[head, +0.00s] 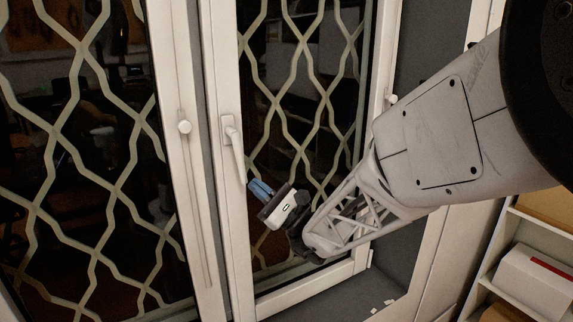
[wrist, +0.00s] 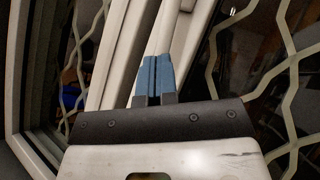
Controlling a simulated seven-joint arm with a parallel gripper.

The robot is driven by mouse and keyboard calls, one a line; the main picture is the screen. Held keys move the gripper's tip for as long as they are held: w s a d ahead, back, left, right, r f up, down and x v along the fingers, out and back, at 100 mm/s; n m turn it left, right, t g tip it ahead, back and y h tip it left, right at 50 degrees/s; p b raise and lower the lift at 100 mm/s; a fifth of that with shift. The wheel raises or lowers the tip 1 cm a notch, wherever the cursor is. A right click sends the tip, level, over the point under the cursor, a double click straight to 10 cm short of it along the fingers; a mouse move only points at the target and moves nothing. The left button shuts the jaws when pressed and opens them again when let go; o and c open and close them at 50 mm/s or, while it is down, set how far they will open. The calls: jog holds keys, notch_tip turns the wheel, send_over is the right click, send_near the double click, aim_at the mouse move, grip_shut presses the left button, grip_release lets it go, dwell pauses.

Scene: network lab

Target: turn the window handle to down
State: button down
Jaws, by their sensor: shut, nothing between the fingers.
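The white window handle (head: 233,139) is on the upright frame of the right-hand window sash in the head view. Its lever points down and slightly to the right, close to the line of the frame. My gripper (head: 255,184) is just below and to the right of the lever's lower end, with its blue fingers shut together and nothing between them. In the wrist view the shut fingertips (wrist: 154,58) lie in front of the pale window frame. I cannot tell whether they touch the lever.
The sash frame (head: 234,240) runs down the left of my gripper. A pale lattice grille (head: 305,60) covers the dark glass. A shelf with boxes (head: 534,280) stands at the lower right.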

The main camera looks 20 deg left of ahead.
jog(key=n+g, duration=0.2)
jog(key=w+n+g+h, duration=0.1)
jog(key=n+g, duration=0.1)
jog(key=w+n+g+h, duration=0.1)
jog(key=n, duration=0.1)
jog(key=shift+w+d+g, duration=0.1)
jog(key=shift+d+g, duration=0.25)
jog(key=shift+g, duration=0.05)
jog(key=w+d+r+n+g+h, duration=0.5)
jog(key=d+n+h, duration=0.4)
jog(key=n, duration=0.3)
jog(key=w+r, duration=0.1)
jog(key=w, duration=0.1)
jog(key=shift+w+d+r+n+g, duration=0.3)
jog(key=shift+w+r+n, duration=0.05)
jog(key=shift+w+n, duration=0.05)
jog(key=shift+a, duration=0.1)
send_near(237, 156)
jog(key=s+a+f, duration=0.2)
jog(key=a+f, duration=0.1)
jog(key=a, duration=0.2)
jog(key=shift+s+a+f, duration=0.15)
jog(key=shift+a+f, duration=0.05)
jog(key=shift+f, duration=0.15)
jog(key=shift+s+a+f, duration=0.3)
jog(key=shift+s+a, duration=0.3)
jog(key=shift+a, duration=0.1)
